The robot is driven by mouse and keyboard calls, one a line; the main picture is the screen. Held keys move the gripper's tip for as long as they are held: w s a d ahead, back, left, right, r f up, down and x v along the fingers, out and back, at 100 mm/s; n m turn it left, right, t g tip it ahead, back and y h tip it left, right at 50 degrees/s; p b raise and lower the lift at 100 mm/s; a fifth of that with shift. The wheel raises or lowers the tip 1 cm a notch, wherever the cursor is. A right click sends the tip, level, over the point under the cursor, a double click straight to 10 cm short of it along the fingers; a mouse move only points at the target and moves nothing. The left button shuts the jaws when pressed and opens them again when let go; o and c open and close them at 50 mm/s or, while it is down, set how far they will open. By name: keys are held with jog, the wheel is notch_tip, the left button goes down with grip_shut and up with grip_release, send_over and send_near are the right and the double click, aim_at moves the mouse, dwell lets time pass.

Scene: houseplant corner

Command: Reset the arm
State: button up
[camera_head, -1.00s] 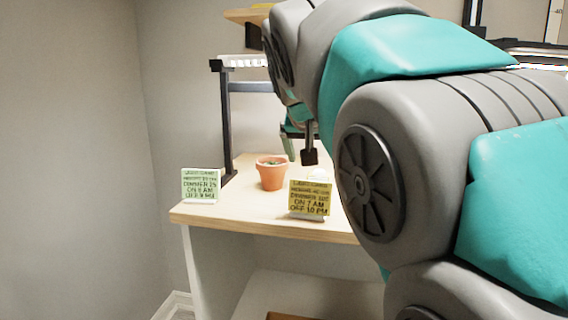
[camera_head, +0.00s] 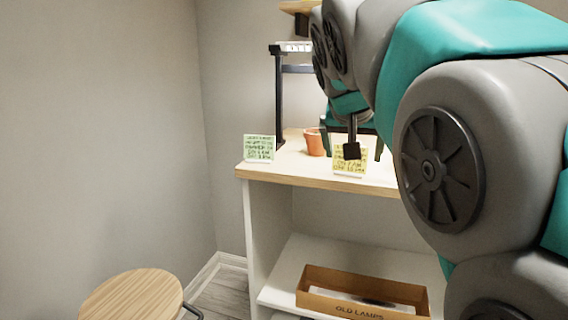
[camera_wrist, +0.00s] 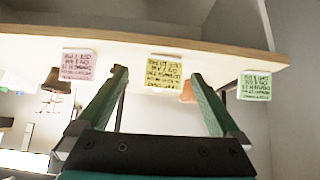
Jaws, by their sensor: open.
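My gripper (camera_wrist: 160,95) is open in the wrist view, its two green fingers apart with nothing between them but the view of the shelf edge. In the head view its dark end (camera_head: 352,150) shows in front of the yellow card, partly covering it. My arm, teal and grey, fills the right of the head view and hides much of the shelf top there. No held object shows.
The wooden shelf top (camera_head: 285,176) bears a green card (camera_head: 259,148), a yellow card (camera_head: 350,168) and a terracotta pot (camera_head: 314,143). The wrist view adds a pink card (camera_wrist: 77,65). An "OLD LAMPS" box (camera_head: 340,305) sits below. A round stool (camera_head: 130,296) stands at lower left.

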jog(key=s+d+f+n+g+y+p, duration=0.1)
jog(key=s+d+f+g, duration=0.15)
jog(key=s+f, duration=0.65)
jog(key=s+d+f+n+g, duration=0.1)
jog(key=s+f+g, duration=0.2)
jog(key=s+f, duration=0.55)
jog(key=s+a+f+n+g+y, duration=0.1)
jog(key=s+f+g, duration=0.3)
jog(key=s+f, duration=1)
jog(key=s+p, duration=0.1)
jog(key=s, duration=0.2)
jog(key=shift+a+y, duration=0.25)
jog(key=shift+y, duration=0.15)
jog(key=shift+g, duration=0.25)
